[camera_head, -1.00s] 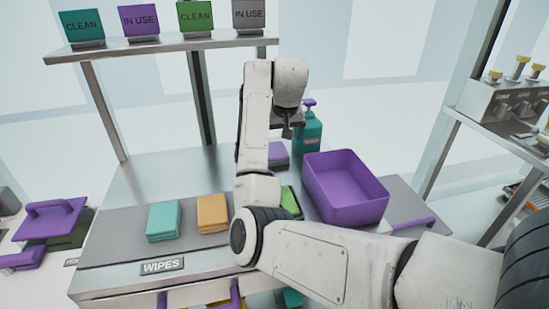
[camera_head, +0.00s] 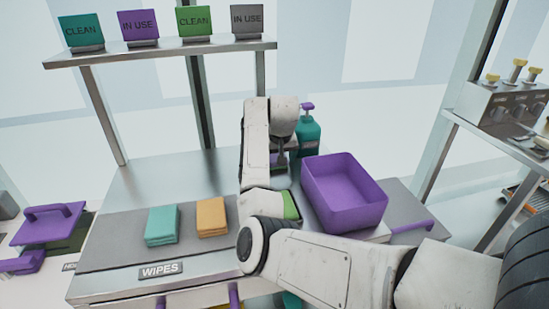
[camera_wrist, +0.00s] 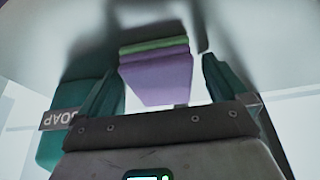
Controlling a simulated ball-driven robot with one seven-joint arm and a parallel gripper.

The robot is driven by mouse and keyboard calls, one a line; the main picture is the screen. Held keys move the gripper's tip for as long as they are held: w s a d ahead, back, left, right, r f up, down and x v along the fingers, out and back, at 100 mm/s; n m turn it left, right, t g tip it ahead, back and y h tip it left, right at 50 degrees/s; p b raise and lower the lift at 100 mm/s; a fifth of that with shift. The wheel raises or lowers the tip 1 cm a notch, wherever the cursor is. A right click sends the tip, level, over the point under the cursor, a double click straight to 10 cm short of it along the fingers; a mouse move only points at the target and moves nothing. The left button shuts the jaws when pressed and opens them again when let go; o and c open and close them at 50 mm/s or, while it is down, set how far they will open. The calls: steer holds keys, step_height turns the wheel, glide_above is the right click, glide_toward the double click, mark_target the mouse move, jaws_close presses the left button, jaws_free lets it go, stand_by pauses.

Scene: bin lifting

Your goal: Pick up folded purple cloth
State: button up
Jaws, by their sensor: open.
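The folded purple cloth (camera_wrist: 155,78) lies between the two teal fingers of my gripper (camera_wrist: 161,60) in the wrist view, with a gap at each side. A green cloth edge (camera_wrist: 155,45) shows just beyond it. In the head view my gripper (camera_head: 280,158) is low over the table, in front of the soap bottle, and my arm hides most of the purple cloth. My gripper is open and holds nothing.
A teal soap bottle (camera_head: 308,135) stands close by; it also shows in the wrist view (camera_wrist: 62,130). A purple bin (camera_head: 345,205) is at right. A green cloth (camera_head: 291,206), an orange cloth (camera_head: 211,217) and a teal cloth (camera_head: 162,225) lie along the front.

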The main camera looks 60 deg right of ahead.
steer(key=shift+c, duration=0.2)
steer(key=c, duration=1.1)
steer(key=shift+o, duration=0.2)
steer(key=shift+r, duration=0.15)
steer(key=shift+r, duration=0.5)
step_height(320, 180, up, 2)
steer(key=shift+a+r, duration=0.1)
steer(key=shift+r, duration=0.1)
steer(key=s+a+r+p, duration=0.2)
steer(key=s+a+r, duration=0.4)
steer(key=a+r, duration=0.3)
steer(key=shift+a+r, duration=0.2)
steer(key=shift+a, duration=1.5)
